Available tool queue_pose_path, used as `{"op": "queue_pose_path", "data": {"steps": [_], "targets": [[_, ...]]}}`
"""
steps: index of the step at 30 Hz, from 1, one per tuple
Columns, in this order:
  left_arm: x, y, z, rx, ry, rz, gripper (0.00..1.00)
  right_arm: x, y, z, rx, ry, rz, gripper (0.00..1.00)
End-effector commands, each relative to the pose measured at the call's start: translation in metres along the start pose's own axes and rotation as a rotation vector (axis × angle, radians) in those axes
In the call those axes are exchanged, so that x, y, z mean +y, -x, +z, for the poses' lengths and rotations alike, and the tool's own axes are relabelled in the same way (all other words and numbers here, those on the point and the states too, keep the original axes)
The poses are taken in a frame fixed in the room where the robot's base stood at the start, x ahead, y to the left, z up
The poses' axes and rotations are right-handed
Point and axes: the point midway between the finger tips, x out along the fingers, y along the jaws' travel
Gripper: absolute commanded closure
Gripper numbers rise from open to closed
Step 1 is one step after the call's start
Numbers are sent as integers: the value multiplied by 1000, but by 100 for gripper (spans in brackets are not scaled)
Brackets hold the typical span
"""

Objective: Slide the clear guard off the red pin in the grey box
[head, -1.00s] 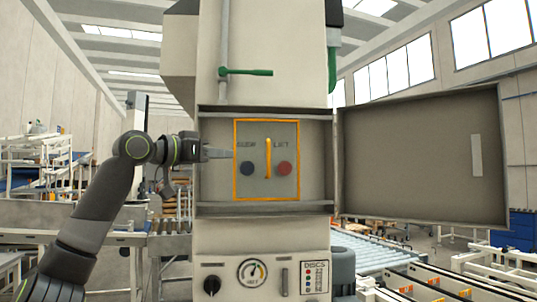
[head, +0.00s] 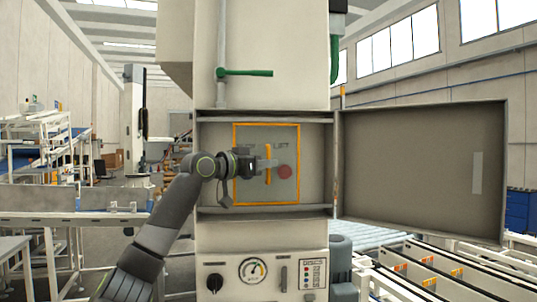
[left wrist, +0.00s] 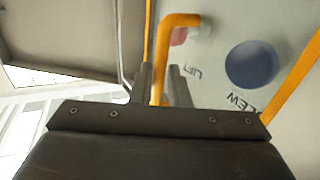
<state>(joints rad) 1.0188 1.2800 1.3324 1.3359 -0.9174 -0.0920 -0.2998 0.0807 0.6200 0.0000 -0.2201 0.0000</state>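The grey box is open on the front of the machine. Inside, a clear guard panel (head: 285,196) with a yellow-orange frame (head: 297,143) and a yellow bar handle (head: 268,151) covers a round red pin (head: 284,172) right of the handle. My left gripper (head: 264,168) is at the handle, reaching in from the left. In the left wrist view, the handle (left wrist: 180,21) passes between my left gripper's two fingers (left wrist: 161,82). Whether they press on it is unclear. A dark blue knob (left wrist: 252,65) also shows there; my gripper hides it in the head view. My right gripper is out of view.
The box's door (head: 420,165) hangs open to the right. A green-handled lever (head: 245,72) sits above the box. A gauge (head: 253,271) and a black knob (head: 215,283) are below it. Roller conveyors (head: 385,247) lie at lower right.

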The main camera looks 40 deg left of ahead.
Motion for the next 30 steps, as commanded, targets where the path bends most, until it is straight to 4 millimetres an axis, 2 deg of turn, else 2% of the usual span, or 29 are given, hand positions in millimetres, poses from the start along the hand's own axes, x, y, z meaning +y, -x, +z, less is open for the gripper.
{"op": "queue_pose_path", "data": {"steps": [3, 15, 19, 27, 30], "targets": [[0, -8, -1, -1, 0, 0, 85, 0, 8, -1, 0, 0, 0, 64], [0, -12, 1, -1, -1, 0, 85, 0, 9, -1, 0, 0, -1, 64], [0, -12, 1, -1, -1, 0, 100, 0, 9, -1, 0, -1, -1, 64], [0, -12, 1, -1, -1, -1, 100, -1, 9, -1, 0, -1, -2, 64], [-5, -5, 3, -1, -2, -4, 100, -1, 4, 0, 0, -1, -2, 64]]}}
